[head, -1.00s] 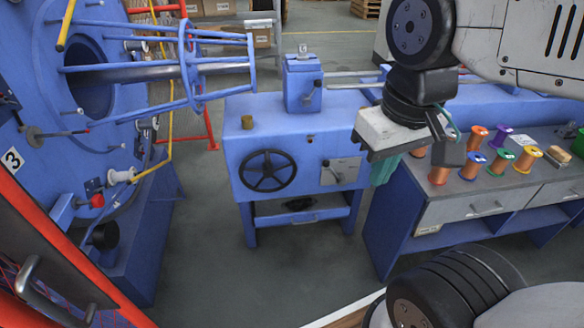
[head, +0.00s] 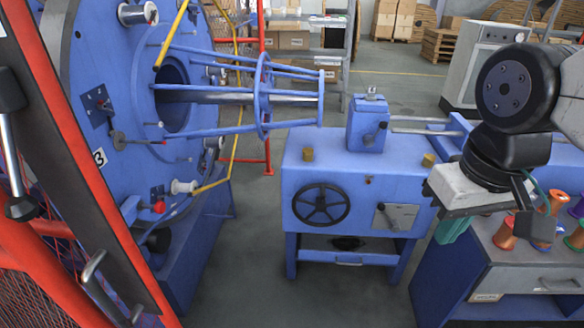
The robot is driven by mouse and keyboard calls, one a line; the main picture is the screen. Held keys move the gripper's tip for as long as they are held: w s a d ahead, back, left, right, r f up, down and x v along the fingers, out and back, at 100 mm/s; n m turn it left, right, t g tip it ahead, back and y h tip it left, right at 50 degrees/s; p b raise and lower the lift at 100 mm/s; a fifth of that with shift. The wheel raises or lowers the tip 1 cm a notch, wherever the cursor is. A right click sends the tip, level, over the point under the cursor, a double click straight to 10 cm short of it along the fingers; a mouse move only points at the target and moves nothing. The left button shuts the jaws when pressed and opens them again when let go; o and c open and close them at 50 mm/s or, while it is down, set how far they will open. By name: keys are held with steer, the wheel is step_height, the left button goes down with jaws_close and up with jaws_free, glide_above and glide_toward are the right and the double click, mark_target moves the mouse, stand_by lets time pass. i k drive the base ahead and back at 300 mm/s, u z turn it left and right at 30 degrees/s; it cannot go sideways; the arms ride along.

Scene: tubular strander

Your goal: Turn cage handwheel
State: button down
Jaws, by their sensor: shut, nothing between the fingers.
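A black spoked handwheel (head: 321,204) is on the front face of a blue machine stand (head: 300,165), in the middle of the head view. It shows whole, with nothing in front of it. A big blue cage (head: 100,110) with a round plate and a tapered frame of rods stands to its left. My gripper (head: 533,222) is at the right, over the edge of a bench, well apart from the handwheel. It is shut and seems empty. Its fingertips are small and dark in this view.
A red fence frame (head: 75,130) with a handle runs close along the left. Coloured spools (head: 504,233) stand on the bench (head: 485,270) at the right. A small lever plate (head: 395,217) is beside the handwheel. Grey floor (head: 255,265) is free between cage and stand.

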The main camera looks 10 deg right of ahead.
mark_target(320, 206)
steer(key=u, duration=0.55)
steer(key=k, duration=1.25)
steer(key=u, duration=1.1)
steer(key=i, duration=1.15)
steer(key=z, duration=0.85)
steer(key=i, duration=0.6)
steer(key=z, duration=0.75)
